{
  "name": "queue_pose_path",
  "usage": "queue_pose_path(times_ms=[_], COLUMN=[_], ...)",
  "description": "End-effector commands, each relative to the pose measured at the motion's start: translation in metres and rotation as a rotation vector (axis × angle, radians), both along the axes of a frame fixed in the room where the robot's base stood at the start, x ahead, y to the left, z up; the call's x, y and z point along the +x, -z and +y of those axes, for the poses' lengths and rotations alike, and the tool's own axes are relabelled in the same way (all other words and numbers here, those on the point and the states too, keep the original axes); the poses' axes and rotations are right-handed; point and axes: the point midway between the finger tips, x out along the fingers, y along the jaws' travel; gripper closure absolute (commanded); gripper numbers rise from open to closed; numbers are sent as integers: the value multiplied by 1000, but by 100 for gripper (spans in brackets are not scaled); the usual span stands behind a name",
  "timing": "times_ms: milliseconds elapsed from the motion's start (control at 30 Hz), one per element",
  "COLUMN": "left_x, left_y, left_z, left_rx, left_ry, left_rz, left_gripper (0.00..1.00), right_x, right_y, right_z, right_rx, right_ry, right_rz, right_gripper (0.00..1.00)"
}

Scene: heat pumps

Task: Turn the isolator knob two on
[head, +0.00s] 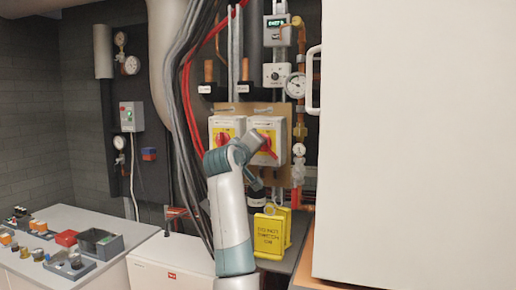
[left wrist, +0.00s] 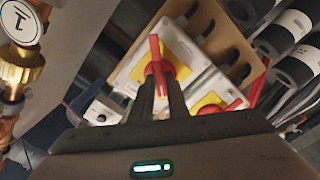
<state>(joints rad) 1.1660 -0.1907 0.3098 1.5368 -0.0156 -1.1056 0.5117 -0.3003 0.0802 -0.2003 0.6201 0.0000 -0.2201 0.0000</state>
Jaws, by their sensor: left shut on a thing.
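Two white isolator boxes with yellow plates and red knobs sit side by side on a tan board in the head view. The left isolator (head: 227,123) has its red knob (head: 223,140) free. The right isolator (head: 275,125) is partly covered by my left gripper (head: 258,141). In the left wrist view the fingers of this gripper (left wrist: 159,84) are shut on the right isolator's red knob (left wrist: 155,50). The other red knob (left wrist: 233,105) shows at lower right there, untouched. The labels are too small to tell which is number two. My right gripper is not in view.
Yellow warning signs (head: 270,232) stand below the isolators. A gauge (head: 295,85) and copper pipes run just right of them. Red and grey cables (head: 185,110) hang to the left. A large white panel with a handle (head: 313,80) fills the right side.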

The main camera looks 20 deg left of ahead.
Motion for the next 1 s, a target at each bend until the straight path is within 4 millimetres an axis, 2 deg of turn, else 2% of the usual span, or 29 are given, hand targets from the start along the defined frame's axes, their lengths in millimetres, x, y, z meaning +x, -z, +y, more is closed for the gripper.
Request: queue_pose_path(times_ms=[600, 1000], left_x=[0, 0], left_y=[1, 1], left_z=[2, 0], left_rx=[584, 833], left_ry=[-1, 0], left_rz=[-16, -26], left_gripper=[100, 100], right_x=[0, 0], right_y=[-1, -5], right_z=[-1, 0], right_rx=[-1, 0], right_ry=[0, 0], right_rz=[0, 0], right_gripper=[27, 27])
